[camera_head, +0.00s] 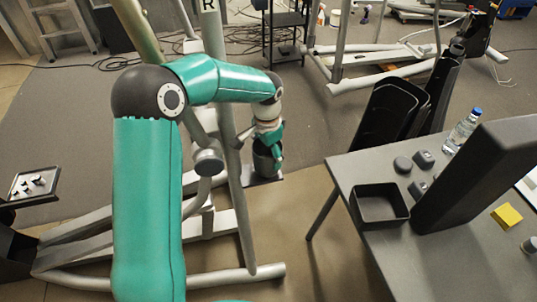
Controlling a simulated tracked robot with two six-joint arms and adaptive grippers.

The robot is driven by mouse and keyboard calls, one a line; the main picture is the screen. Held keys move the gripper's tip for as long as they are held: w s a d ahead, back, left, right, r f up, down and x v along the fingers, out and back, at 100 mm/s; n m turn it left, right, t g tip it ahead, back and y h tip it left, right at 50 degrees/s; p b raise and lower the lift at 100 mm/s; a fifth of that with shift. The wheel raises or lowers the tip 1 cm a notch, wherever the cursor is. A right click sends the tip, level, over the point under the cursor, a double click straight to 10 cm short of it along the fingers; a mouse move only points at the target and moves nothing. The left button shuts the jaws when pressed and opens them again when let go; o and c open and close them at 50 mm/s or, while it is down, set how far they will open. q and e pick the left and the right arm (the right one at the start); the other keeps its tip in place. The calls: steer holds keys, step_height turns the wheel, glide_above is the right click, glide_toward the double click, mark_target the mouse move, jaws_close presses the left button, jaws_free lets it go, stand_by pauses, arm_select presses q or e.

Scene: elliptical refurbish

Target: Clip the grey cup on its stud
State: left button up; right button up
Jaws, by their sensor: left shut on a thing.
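My left gripper (275,148) is at the middle of the view, pointing down beside the elliptical's upright tube. It is shut on the grey cup (262,163), a dark, round, open-topped cup that hangs upright below my wrist. The fingers hide part of the cup's right side. A small light plate (262,181) shows just under the cup; I cannot tell whether they touch. I cannot make out the stud. My right gripper is not in view.
The elliptical's grey upright (233,190) stands just left of the cup. A grey table (365,163) at the right holds an open black bin (379,222), a water bottle (461,131) and a yellow pad (507,215). A small tray (36,187) is at the left. Floor lies open between upright and table.

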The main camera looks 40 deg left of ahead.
arm_select(q)
steer(key=o, duration=1.1)
steer(key=shift+f, duration=0.1)
step_height(320, 180, up, 12)
steer(key=shift+f, duration=0.1)
